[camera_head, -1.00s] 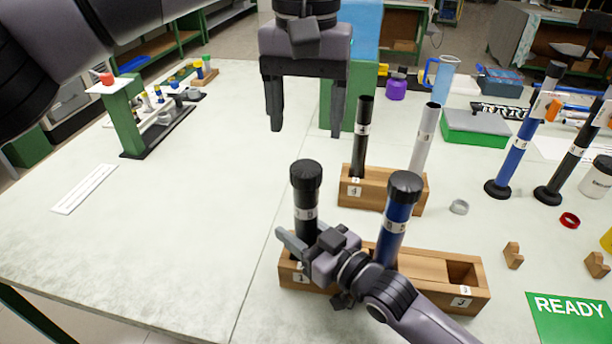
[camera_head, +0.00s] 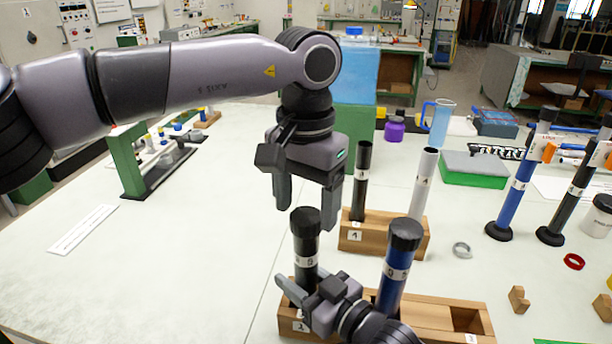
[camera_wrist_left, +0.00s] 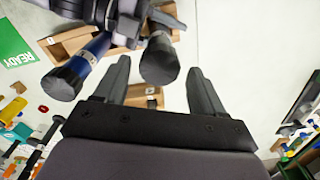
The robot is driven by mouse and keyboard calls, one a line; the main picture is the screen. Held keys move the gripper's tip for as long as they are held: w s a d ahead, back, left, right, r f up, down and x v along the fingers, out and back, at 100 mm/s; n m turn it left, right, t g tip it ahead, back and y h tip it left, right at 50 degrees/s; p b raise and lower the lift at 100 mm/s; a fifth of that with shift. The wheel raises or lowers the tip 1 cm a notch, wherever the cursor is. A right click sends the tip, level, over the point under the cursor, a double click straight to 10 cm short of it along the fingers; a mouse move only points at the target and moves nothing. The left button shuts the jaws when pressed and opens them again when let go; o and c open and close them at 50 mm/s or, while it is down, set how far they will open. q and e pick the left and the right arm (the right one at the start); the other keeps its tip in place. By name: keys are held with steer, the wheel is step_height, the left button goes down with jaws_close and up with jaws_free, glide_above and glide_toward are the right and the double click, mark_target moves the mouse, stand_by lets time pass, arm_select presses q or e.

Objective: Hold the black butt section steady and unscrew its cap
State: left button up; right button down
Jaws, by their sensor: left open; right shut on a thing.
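The black butt section (camera_head: 306,248) stands upright in the front wooden block, with its ribbed black cap (camera_head: 305,221) on top. In the left wrist view the cap (camera_wrist_left: 160,62) shows ahead of and between my open fingers. My right gripper (camera_head: 302,290) is shut around the lower part of the black section, just above the block. My left gripper (camera_head: 308,212) is open and empty, pointing down, with its fingertips close to the cap's height. The blue section (camera_head: 393,275) with a black cap stands to the right in the same block.
The front wooden block (camera_head: 440,312) has an empty slot at right. A second block (camera_head: 382,240) behind holds a thin black tube (camera_head: 361,185) and a silver tube (camera_head: 423,185), close to my left gripper.

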arm_select(q)
steer(key=shift+f, duration=0.85)
